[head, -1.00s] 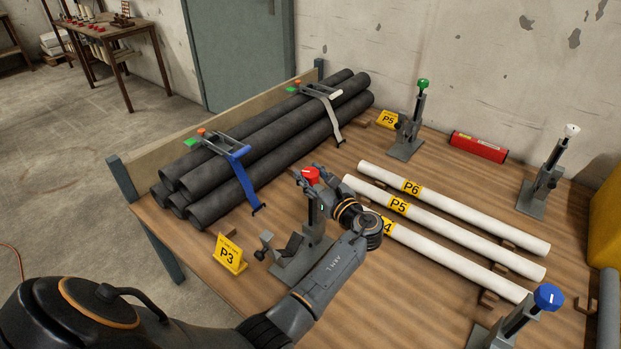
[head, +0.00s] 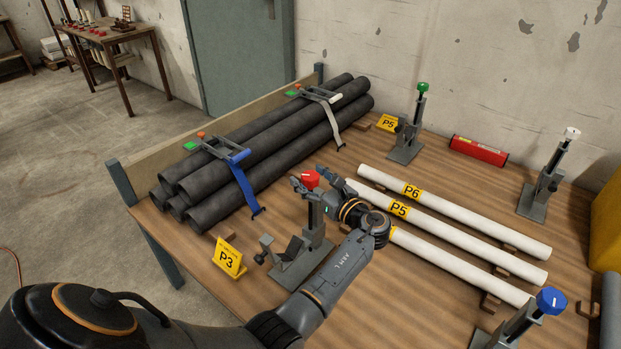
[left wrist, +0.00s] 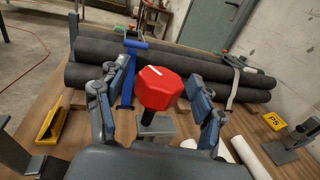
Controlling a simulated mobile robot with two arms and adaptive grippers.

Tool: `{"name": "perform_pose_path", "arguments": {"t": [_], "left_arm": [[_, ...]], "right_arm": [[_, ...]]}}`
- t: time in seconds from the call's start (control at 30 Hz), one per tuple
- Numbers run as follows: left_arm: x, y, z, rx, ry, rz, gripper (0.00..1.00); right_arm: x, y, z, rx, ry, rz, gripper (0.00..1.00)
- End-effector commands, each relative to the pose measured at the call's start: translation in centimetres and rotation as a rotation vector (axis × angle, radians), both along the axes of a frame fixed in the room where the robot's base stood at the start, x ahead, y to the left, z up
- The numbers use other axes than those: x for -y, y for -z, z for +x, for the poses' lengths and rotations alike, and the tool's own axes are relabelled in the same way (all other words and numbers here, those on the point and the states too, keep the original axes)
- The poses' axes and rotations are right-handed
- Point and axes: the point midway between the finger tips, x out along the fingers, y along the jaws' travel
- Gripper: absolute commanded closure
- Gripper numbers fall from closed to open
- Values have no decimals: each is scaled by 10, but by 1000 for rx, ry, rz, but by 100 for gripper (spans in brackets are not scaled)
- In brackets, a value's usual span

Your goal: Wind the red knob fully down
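The red knob (head: 311,179) tops a grey clamp stand (head: 316,222) at the near middle of the wooden table, beside the yellow P3 sign (head: 229,256). In the left wrist view the knob (left wrist: 160,88) is faceted, with a white mark on top. My left gripper (head: 318,183) is at the knob. In the wrist view its blue-padded fingers (left wrist: 160,98) stand on either side of the knob, with gaps showing on both sides, so it is open. Part of the stand below the knob is hidden by my gripper. My right gripper is not in view.
Black pipes (head: 262,145) lie strapped in a stack behind the stand. White pipes (head: 455,226) lie to the right. Other stands carry a green knob (head: 423,87), a white knob (head: 571,130) and a blue knob (head: 550,301). A red cylinder (head: 479,151) lies near the wall.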

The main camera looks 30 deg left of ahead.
Motion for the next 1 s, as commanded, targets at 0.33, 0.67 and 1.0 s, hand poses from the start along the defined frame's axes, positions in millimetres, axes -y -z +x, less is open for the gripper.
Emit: {"name": "perform_pose_path", "arguments": {"t": [0.33, 0.67, 1.0], "left_arm": [[17, 2, -5, -2, 2, 0, 33], [65, 1, -21, -2, 1, -2, 33], [72, 0, -23, -1, 0, 0, 33]], "right_arm": [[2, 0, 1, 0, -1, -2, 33], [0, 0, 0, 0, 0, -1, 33], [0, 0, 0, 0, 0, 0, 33]]}}
